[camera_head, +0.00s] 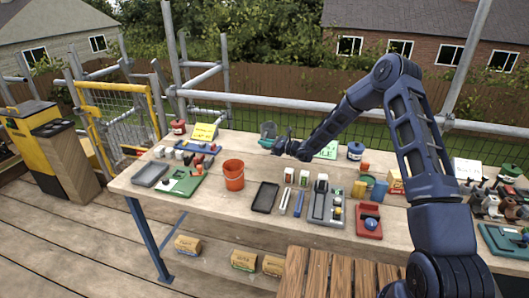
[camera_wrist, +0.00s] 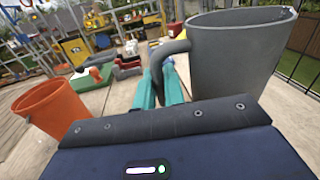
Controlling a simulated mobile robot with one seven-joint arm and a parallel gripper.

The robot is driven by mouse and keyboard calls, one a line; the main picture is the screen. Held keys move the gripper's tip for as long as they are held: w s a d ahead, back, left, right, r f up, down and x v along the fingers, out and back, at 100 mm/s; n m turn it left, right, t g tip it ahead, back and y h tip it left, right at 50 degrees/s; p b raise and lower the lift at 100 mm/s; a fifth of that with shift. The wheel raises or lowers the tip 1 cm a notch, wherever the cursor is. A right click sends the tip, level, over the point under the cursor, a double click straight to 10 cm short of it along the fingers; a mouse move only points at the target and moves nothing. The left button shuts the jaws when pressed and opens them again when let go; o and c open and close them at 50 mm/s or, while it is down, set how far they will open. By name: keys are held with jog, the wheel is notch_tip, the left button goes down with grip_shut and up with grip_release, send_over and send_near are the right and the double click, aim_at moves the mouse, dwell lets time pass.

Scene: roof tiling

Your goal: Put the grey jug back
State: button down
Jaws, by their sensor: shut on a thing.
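The grey jug (camera_head: 268,129) is near the back edge of the workbench, and it fills the upper right of the wrist view (camera_wrist: 235,55). It looks upright, with its handle toward my gripper. My gripper (camera_head: 267,143) has teal fingers, which also show in the wrist view (camera_wrist: 166,75). They are shut on the jug's handle, one finger on each side. I cannot tell whether the jug's base touches the bench or hangs just above it.
The workbench (camera_head: 222,197) has an orange bucket (camera_head: 234,174) left of my gripper, also in the wrist view (camera_wrist: 57,112). A black tray (camera_head: 265,197), a yellow sign (camera_head: 204,131) and a blue pot (camera_head: 355,151) stand around. Bare bench lies between bucket and jug.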

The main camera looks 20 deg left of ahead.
jog(key=shift+f, duration=2.5)
jog(key=shift+f, duration=0.1)
jog(key=c, duration=1.5)
grip_release()
jog(key=shift+d, duration=0.35)
jog(key=d, duration=0.3)
jog(key=s+d, duration=0.1)
jog(key=d, duration=0.3)
jog(key=s+d, duration=0.1)
jog(key=d, duration=0.3)
jog(key=shift+d, duration=0.1)
